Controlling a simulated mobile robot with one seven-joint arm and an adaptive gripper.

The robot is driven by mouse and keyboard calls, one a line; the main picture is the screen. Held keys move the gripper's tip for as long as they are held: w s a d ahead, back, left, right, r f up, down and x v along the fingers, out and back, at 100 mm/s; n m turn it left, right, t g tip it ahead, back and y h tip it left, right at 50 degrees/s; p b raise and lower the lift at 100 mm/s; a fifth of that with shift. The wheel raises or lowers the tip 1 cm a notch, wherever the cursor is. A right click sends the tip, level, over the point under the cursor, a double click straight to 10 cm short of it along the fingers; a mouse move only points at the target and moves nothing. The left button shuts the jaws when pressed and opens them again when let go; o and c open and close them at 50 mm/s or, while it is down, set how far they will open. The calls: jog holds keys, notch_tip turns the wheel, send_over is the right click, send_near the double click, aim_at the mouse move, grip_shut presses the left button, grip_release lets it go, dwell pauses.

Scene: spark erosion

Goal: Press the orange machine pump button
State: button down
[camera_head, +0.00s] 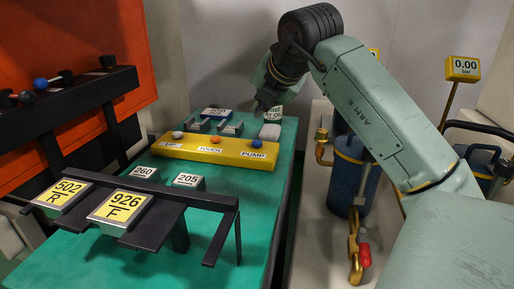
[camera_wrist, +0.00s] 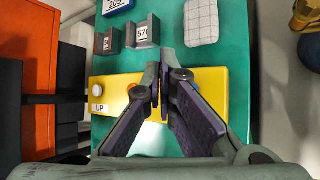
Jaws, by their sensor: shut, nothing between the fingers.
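A yellow button box (camera_head: 230,153) lies on the green table top, with a white button over the label UP, an orange button (camera_head: 215,139) over what looks like TOUCH, and a blue button (camera_head: 256,142) over PUMP. In the wrist view the yellow box (camera_wrist: 216,80) lies beyond my fingers. My gripper (camera_wrist: 160,88) is shut and empty. In the head view my gripper (camera_head: 262,107) is above the table, behind the box.
The orange machine (camera_head: 110,30) with a black shelf stands at the left. Grey blocks (camera_wrist: 145,32) and a pale block (camera_wrist: 201,22) sit behind the box. A black rack with yellow number plates (camera_head: 120,208) stands in front. Blue cylinders (camera_head: 352,175) stand at the right.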

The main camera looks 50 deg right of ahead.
aim_at(261, 142)
notch_tip(261, 142, down, 5)
jog(key=b, duration=0.3)
dwell(1.3)
jog(key=shift+f+b, duration=0.35)
jog(key=shift+b, duration=0.25)
jog(key=shift+f+b, duration=0.4)
jog(key=shift+b, duration=0.05)
dwell(0.4)
jog(key=shift+r, duration=0.1)
jog(key=shift+r+p, duration=0.45)
jog(key=shift+r, duration=0.3)
jog(key=shift+r+p, duration=1.55)
jog(key=shift+r, duration=0.95)
